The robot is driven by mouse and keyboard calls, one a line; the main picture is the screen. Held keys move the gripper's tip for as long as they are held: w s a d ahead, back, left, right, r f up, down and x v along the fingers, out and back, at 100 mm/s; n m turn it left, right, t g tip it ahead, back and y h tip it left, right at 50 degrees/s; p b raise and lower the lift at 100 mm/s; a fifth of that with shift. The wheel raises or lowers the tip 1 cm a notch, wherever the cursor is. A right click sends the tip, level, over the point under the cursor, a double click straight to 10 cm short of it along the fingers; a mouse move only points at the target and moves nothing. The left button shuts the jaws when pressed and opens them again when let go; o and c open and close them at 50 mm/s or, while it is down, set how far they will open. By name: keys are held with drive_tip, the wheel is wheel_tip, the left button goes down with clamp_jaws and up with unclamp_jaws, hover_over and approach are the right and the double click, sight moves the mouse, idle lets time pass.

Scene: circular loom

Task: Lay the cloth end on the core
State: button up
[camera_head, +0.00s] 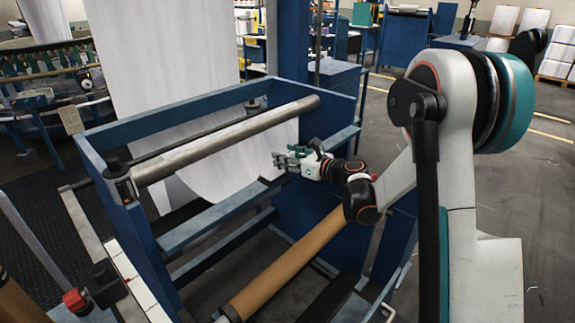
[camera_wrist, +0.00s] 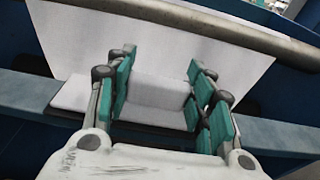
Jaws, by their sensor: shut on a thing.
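The white cloth (camera_head: 225,172) hangs down behind the steel roller and its lower end sags inside the blue frame. My gripper (camera_head: 283,160) is at the right edge of that cloth end, just below the roller. In the wrist view my gripper (camera_wrist: 155,92) has its teal fingers on either side of a folded white part of the cloth (camera_wrist: 158,92) and holds it. The exact finger contact is hard to see. The brown core (camera_head: 290,265) lies lower and nearer in the frame, apart from the cloth and my gripper.
The steel roller (camera_head: 230,141) spans the blue frame (camera_head: 150,245) above the cloth end. A blue crossbar (camera_head: 215,218) runs between the cloth and the core. It also passes close beneath my gripper in the wrist view (camera_wrist: 275,135). Open floor (camera_head: 510,165) lies to the right.

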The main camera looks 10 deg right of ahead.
drive_tip(key=shift+r, duration=0.3)
drive_tip(key=shift+r+p, duration=0.75)
drive_tip(key=shift+r, duration=0.4)
drive_tip(key=shift+s+f, duration=0.1)
drive_tip(key=shift+f, duration=0.05)
